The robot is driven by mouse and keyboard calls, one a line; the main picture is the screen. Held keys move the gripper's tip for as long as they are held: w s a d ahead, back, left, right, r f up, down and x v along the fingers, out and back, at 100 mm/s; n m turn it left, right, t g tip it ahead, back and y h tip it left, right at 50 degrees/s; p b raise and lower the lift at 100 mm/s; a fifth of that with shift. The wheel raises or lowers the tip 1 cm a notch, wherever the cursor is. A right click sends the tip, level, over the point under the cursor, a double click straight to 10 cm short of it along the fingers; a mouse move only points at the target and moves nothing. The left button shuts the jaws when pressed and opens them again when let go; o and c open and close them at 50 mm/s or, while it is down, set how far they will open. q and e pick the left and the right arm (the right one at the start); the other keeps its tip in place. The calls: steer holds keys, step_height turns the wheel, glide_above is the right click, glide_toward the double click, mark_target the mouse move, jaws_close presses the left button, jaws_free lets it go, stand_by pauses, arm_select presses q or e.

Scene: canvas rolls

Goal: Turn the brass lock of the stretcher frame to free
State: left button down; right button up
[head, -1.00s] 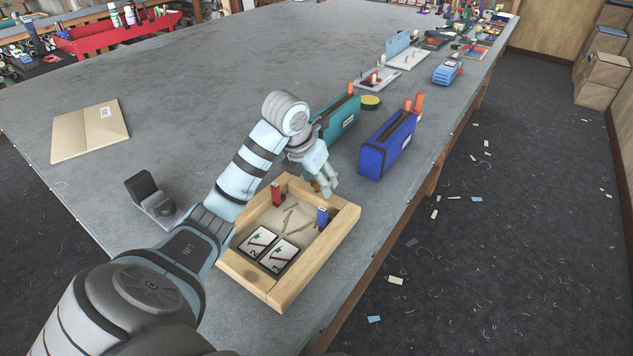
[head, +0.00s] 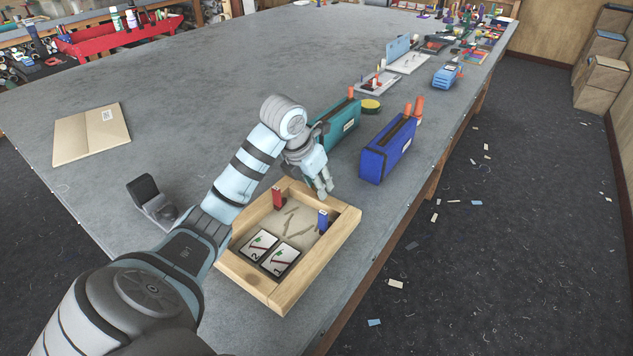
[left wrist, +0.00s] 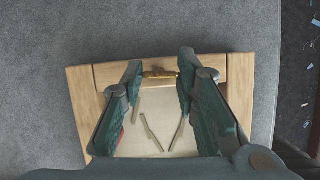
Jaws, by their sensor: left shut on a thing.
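The stretcher frame (head: 328,252), of pale wood, lies on the bench in front of me around a light canvas. The brass lock (left wrist: 160,73) shows in the left wrist view at the frame's far bar, lying crosswise there. My left gripper (head: 325,190) is over that far bar. In the head view the gripper hides the lock. My right gripper is not in view.
Inside the frame are a red piece (head: 278,198), a blue piece (head: 323,220), thin strips and two picture cards (head: 280,260). A teal case (head: 340,125) and a blue case (head: 388,150) stand just beyond. A dark stand (head: 150,200) is at left. The bench's middle is clear.

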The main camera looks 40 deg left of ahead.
arm_select(q)
steer(key=m+h, duration=0.1)
steer(key=m, duration=0.2)
steer(key=shift+a+r+m+p, duration=0.1)
steer(key=shift+a+m+p, duration=0.05)
steer(key=shift+m+p, duration=0.25)
steer(key=m+h+p, duration=0.1)
steer(key=m+h, duration=0.1)
steer(key=m, duration=0.2)
steer(key=shift+w+m+g, duration=0.1)
steer(key=shift+m+g, duration=0.2)
steer(key=shift+g, duration=0.1)
steer(key=m+g, duration=0.1)
steer(key=m, duration=0.1)
steer(key=m+h, duration=0.1)
steer(key=m, duration=0.2)
steer(key=shift+w+a+g+p, duration=0.1)
steer(key=shift+g+p, duration=0.2)
steer(key=shift+g, duration=0.1)
steer(key=shift+m+g+h+p, duration=0.4)
steer(key=shift+m+g+p, duration=0.25)
steer(key=shift+m, duration=1.25)
steer(key=c, duration=1.2)
jaws_free()
steer(key=shift+c, duration=0.2)
